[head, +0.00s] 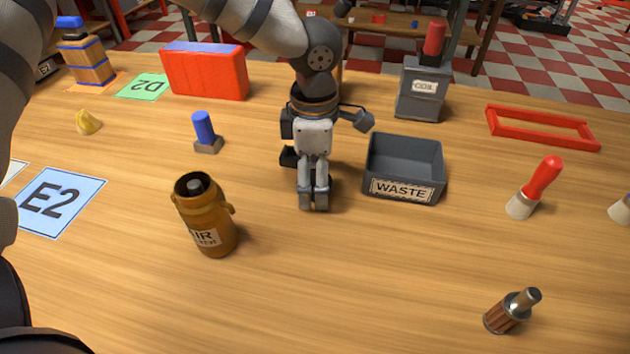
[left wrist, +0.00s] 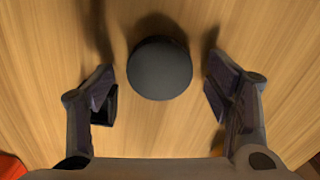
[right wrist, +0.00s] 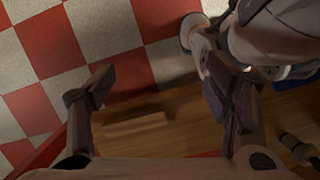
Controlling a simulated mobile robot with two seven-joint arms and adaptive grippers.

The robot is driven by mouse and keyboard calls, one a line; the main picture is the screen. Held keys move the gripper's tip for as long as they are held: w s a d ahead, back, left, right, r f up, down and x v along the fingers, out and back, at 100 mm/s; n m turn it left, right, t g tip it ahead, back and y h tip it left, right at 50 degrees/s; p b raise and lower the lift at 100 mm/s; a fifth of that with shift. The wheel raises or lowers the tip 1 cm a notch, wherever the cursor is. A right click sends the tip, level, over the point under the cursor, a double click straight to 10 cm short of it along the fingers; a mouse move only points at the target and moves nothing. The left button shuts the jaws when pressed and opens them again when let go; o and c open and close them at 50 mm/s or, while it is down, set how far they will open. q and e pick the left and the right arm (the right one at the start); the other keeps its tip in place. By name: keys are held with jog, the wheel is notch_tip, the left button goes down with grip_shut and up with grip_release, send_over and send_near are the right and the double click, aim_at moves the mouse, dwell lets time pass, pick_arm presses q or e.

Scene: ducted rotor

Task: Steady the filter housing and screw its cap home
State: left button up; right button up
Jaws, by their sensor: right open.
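The filter housing (head: 207,222) is an amber-brown can with a partly readable label. It stands upright on the table left of centre, uncovered, with a grey post inside its mouth. My left gripper (head: 313,205) points down to the right of the housing, apart from it. The left wrist view shows this gripper open (left wrist: 160,88), with a round dark disc (left wrist: 160,68), apparently the cap, between its fingers and touching neither. I cannot make out the disc in the head view. My right gripper (right wrist: 155,95) is open and empty in the right wrist view, away from the housing.
A grey WASTE bin (head: 405,170) stands just right of my left gripper. A blue-handled block (head: 205,133) stands behind the housing. A red-handled brush (head: 537,187) and a brown-and-metal part (head: 511,310) are at the right. The front middle of the table is clear.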

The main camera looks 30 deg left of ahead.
aim_at(314, 181)
pick_arm(q)
jog(key=c, duration=1.2)
notch_tip(314, 181, up, 10)
jog(key=shift+p, duration=0.45)
